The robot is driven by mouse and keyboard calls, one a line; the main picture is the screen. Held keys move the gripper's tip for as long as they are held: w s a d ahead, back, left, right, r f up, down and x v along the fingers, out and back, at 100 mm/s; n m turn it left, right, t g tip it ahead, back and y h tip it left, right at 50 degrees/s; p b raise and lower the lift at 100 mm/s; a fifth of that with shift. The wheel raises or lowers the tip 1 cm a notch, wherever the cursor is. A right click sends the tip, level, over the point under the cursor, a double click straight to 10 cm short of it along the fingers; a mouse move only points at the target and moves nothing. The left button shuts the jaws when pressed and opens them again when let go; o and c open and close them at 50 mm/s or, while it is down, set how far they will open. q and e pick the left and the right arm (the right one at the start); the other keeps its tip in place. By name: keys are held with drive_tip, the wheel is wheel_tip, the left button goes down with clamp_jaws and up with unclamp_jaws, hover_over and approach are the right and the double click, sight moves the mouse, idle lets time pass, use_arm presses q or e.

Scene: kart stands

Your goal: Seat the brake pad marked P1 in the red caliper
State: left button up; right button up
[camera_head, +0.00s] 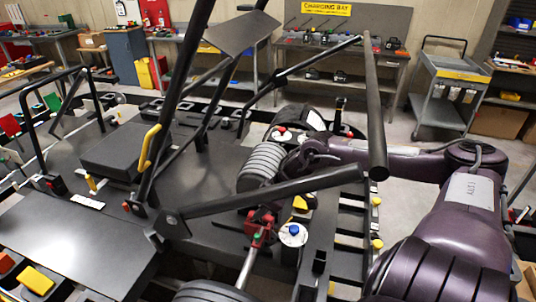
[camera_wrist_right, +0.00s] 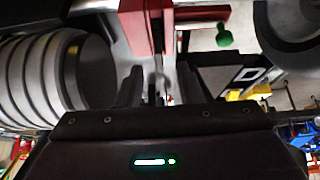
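The red caliper (camera_head: 262,218) sits on the kart near the axle, low in the middle of the head view. In the right wrist view its red body (camera_wrist_right: 133,22) is close ahead of my right gripper (camera_wrist_right: 159,88). The gripper's two dark fingers stand apart, with a narrow greyish strip between them. I cannot tell whether this strip is a held brake pad or a part beyond. No P1 mark is readable. In the head view the fingers are hidden behind the kart's tubes and my purple arm. My left gripper is out of view.
Black frame tubes (camera_head: 262,194) cross close to my right arm. A ribbed grey cylinder (camera_head: 261,168) is beside the wrist; it fills the left of the wrist view (camera_wrist_right: 45,75). A green knob (camera_wrist_right: 225,38) sticks out beside the caliper. A blue-topped white container (camera_head: 293,236) stands nearby.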

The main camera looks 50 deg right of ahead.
sight(268, 224)
drive_tip(key=shift+s+d+r+p, duration=0.1)
drive_tip(key=shift+s+r+p, duration=0.15)
drive_tip(key=shift+r+p, duration=0.35)
drive_tip(key=shift+s+d+r, duration=0.1)
drive_tip(key=shift+s+r, duration=0.15)
drive_tip(key=shift+r, duration=0.15)
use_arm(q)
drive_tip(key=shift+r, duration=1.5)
use_arm(e)
drive_tip(key=shift+s+d+r, duration=0.25)
drive_tip(key=shift+r, duration=0.1)
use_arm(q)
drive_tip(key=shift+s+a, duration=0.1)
use_arm(e)
drive_tip(key=shift+a+f, duration=0.1)
